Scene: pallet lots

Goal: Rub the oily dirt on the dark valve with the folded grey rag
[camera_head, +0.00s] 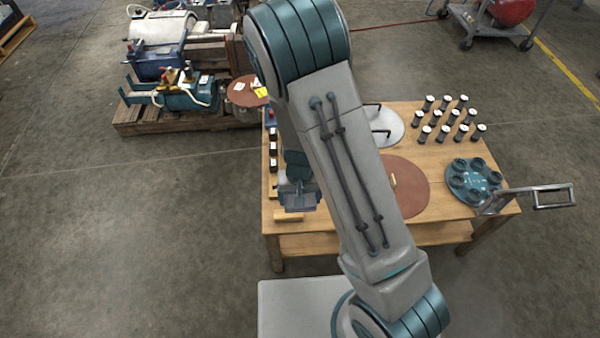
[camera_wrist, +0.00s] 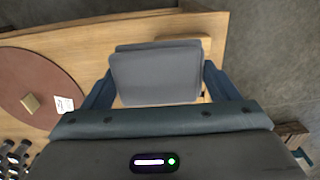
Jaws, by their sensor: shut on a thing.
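The folded grey rag (camera_wrist: 155,76) lies between the two blue-grey fingers of my gripper (camera_wrist: 157,84) in the wrist view. My gripper is shut on it. In the head view my gripper (camera_head: 300,190) hangs at the left edge of the wooden table, partly behind my arm, with the rag (camera_head: 301,202) at its lower end. I cannot make out which thing is the dark valve; no oily dirt can be told in either view.
The wooden table (camera_head: 445,150) bears several dark white-topped cylinders (camera_head: 443,127), a brown disc (camera_head: 412,190), a teal round fixture (camera_head: 472,180) and a light disc (camera_head: 389,122). Dark labelled pieces (camera_head: 273,147) line its left edge. A loaded pallet (camera_head: 160,122) stands behind left. The floor at left is clear.

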